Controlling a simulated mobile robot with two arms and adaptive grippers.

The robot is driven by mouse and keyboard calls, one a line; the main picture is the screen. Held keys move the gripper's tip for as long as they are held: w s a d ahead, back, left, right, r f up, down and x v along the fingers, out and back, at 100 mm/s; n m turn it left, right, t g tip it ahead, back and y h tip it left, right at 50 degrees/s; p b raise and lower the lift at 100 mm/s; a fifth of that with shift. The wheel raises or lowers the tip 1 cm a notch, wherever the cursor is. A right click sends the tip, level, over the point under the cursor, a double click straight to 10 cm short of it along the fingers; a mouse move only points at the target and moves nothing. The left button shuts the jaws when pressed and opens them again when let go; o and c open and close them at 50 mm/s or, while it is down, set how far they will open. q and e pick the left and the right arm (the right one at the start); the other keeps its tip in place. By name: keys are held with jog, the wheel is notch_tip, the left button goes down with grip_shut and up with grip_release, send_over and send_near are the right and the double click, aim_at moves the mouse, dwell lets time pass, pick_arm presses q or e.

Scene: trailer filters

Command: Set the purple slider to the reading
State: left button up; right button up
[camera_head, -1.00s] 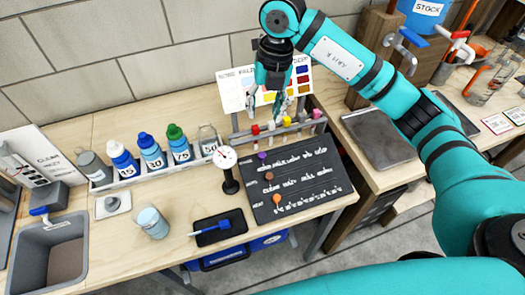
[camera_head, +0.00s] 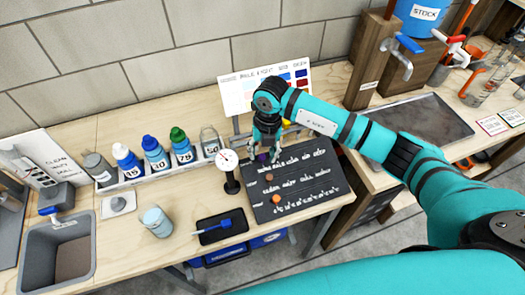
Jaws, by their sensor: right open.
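The purple slider (camera_head: 263,156) is at the left end of the top row on the dark slider board (camera_head: 300,205), partly hidden by my right gripper. My right gripper (camera_head: 266,158) points down over the slider; it is open, with its fingers around or just above it, and I cannot tell if they touch. Two orange-brown sliders sit on the lower rows, the lowest one (camera_head: 276,199) bright orange. The round dial gauge (camera_head: 228,157) stands on a black post left of the board; its reading is too small to make out. My left gripper is not in view.
A rack of labelled bottles (camera_head: 155,152) stands left of the gauge. A colour chart (camera_head: 255,88) stands behind the board. A blue brush lies on a black tray (camera_head: 208,232) in front. A sink (camera_head: 60,250) is at far left; a grey tray (camera_head: 425,125) is at right.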

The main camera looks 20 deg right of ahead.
jog(key=shift+f, duration=0.6)
grip_shut()
